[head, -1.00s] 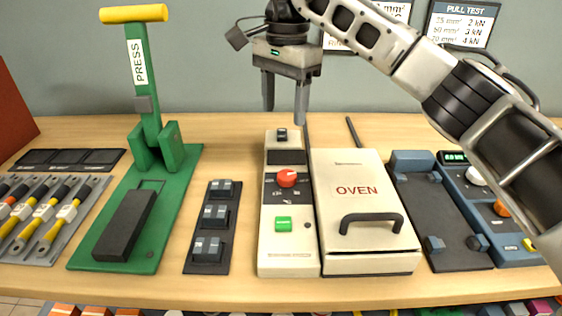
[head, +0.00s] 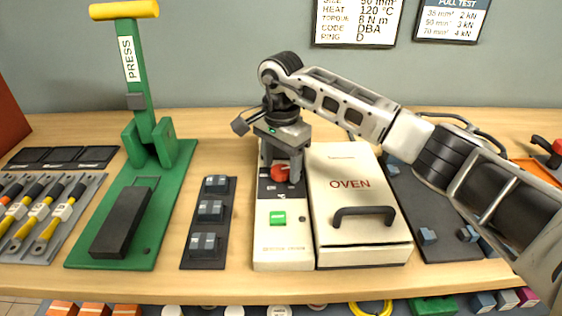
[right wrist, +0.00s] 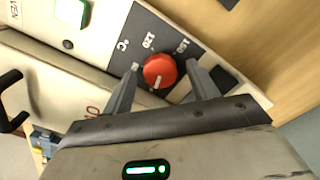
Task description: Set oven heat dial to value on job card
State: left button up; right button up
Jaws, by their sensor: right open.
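The oven control panel (head: 284,250) carries a red heat dial (head: 281,173) and a green button (head: 278,218). My right gripper (head: 280,180) is open at the dial, one finger on each side. In the right wrist view the red dial (right wrist: 158,71) sits between the two spread fingertips; I cannot tell whether they touch it. The labels 120, 150 and °C show around it. The dial's white mark lies on its edge nearest the gripper body. The job card (head: 355,24) on the wall reads HEAT 120 °C. My left gripper is not in view.
The oven box (head: 358,250) with its black handle (head: 364,212) stands right of the panel. My right arm passes over the oven and the dark fixture (head: 440,242) at right.

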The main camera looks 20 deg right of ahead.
jog(key=shift+f, duration=0.25)
jog(key=c, duration=1)
